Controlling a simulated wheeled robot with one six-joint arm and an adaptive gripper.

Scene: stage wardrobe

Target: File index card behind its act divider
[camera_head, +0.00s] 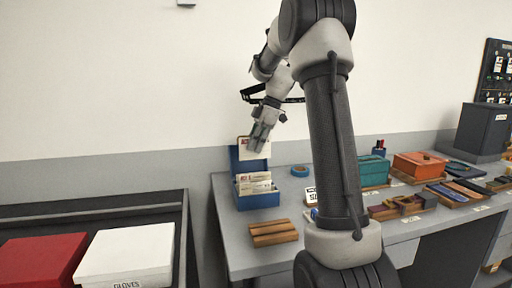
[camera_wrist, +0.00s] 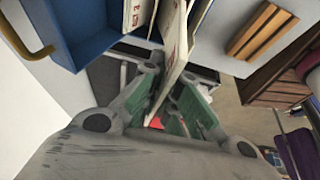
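The blue card box (camera_head: 258,201) stands at the left end of the grey table with its lid raised. Cream cards and dividers with red lettering (camera_head: 255,178) stand inside it. My gripper (camera_head: 259,143) is above the back of the box, pointing down. A cream card with red marks (camera_head: 243,153) shows at its fingertips. In the wrist view the card (camera_wrist: 174,62) runs between the two green-padded fingers of my gripper (camera_wrist: 168,100), which look closed on it. The blue box wall (camera_wrist: 85,42) is at upper left there. The card's lower edge is hard to place against the dividers.
A slatted wooden block (camera_head: 273,233) lies in front of the box. A blue tape roll (camera_head: 300,171) is to its right. Teal (camera_head: 374,173) and orange (camera_head: 418,166) boxes stand farther right. A white box (camera_head: 130,255) and a red box (camera_head: 40,262) sit at lower left.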

